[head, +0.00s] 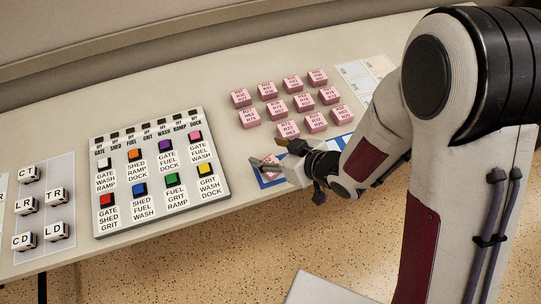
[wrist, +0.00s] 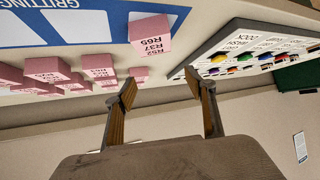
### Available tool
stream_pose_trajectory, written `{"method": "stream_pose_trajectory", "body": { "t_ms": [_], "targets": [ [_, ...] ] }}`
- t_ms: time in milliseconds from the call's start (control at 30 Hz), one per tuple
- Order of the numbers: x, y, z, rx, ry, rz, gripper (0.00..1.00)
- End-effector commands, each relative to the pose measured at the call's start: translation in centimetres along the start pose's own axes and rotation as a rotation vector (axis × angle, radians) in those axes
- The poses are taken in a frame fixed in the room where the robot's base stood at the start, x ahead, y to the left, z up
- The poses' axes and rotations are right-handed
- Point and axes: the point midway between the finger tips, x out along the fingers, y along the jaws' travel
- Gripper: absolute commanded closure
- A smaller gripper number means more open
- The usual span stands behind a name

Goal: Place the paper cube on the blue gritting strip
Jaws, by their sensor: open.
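The blue gritting strip (head: 262,183) lies near the desk's front edge, largely hidden behind my gripper in the head view. In the wrist view the strip (wrist: 119,24) has white panels and the lettering "GRITTING". A pink paper cube (wrist: 150,38) with printed codes sits at the strip's end in the wrist view. It shows partly beside the fingers in the head view (head: 271,174). My gripper (head: 262,164) is open beside this cube. In the wrist view its two fingers (wrist: 164,86) stand apart with nothing between them.
Several pink cubes (head: 304,103) stand in rows behind the strip. A sloped button panel (head: 160,170) is close to the gripper's left. Several white lettered cubes (head: 57,232) stand on a pale sheet at far left. White cards (head: 352,70) lie at back right.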

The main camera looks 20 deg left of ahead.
Motion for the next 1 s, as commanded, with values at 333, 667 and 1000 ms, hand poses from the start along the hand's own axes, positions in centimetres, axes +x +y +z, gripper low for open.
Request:
{"method": "stream_pose_trajectory", "body": {
  "t_ms": [333,667,1000],
  "targets": [
    [-1.7,0.0,-2.4,-0.001,0.002,0.001,0.45],
    [-2.5,0.0,-3.3,-0.001,0.0,0.001,0.45],
    [-2.5,0.0,-3.3,0.0,0.0,0.001,0.45]
  ]
}}
